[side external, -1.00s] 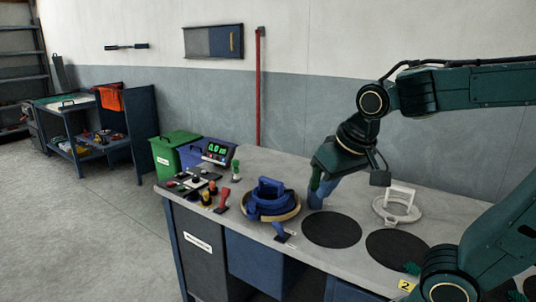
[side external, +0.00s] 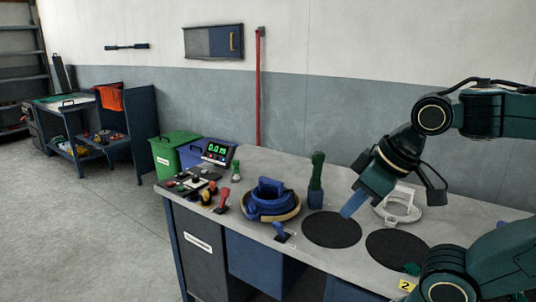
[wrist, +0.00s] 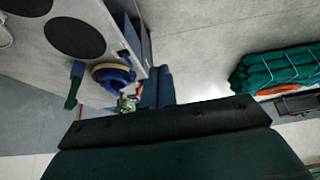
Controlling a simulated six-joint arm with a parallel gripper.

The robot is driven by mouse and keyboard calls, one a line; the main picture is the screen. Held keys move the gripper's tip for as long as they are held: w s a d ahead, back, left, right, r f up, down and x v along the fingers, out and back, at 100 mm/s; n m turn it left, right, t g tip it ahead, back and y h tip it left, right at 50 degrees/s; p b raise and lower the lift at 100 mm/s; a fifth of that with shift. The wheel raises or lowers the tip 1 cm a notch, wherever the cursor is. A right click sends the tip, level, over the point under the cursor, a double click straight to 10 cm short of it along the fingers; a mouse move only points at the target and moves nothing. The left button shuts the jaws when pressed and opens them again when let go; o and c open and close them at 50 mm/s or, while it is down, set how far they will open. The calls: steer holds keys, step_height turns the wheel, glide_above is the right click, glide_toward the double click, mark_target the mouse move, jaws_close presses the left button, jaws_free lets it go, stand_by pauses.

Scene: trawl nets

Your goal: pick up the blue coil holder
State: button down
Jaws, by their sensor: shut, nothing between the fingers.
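The blue coil holder (side external: 271,198) stands on the workbench (side external: 350,262), left of the black discs. It is a blue coil with an upright blue handle, seated on a tan ring. It also shows small in the wrist view (wrist: 116,75). My gripper (side external: 347,212) is shut and empty, tilted down to the left above the bench, near the black disc. It is well to the right of the coil holder and apart from it.
A green-handled tool in a blue base (side external: 316,182) stands between my gripper and the coil holder. A white ring holder (side external: 399,204) is behind my gripper. Two flat black discs (side external: 331,230) lie in front. A blue lever (side external: 281,232) and a control panel (side external: 190,183) are at left.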

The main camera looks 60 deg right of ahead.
jaws_free()
stand_by(0.6)
steer(key=w+d+r+n+g, duration=0.1)
steer(key=w+d+r+n, duration=0.2)
steer(key=w, duration=0.5)
steer(key=w+d+r+n+g, duration=0.1)
steer(key=w+d+r+n, duration=0.2)
steer(key=w, duration=0.4)
steer(key=w+d+r+n+g, duration=0.1)
steer(key=w+d+r+n, duration=0.2)
steer(key=w, duration=0.5)
steer(key=w+d+f+n+g, duration=0.1)
steer(key=w+d+f+n, duration=0.3)
steer(key=w+d+f, duration=0.3)
steer(key=w+d+f+n+g, duration=0.1)
steer(key=w+d+f+n, duration=0.3)
steer(key=d, duration=0.9)
steer(key=w+f, duration=0.3)
steer(key=f, duration=0.2)
steer(key=shift+f+n+g, duration=0.15)
steer(key=shift+n+g, duration=0.15)
steer(key=shift+n, duration=0.1)
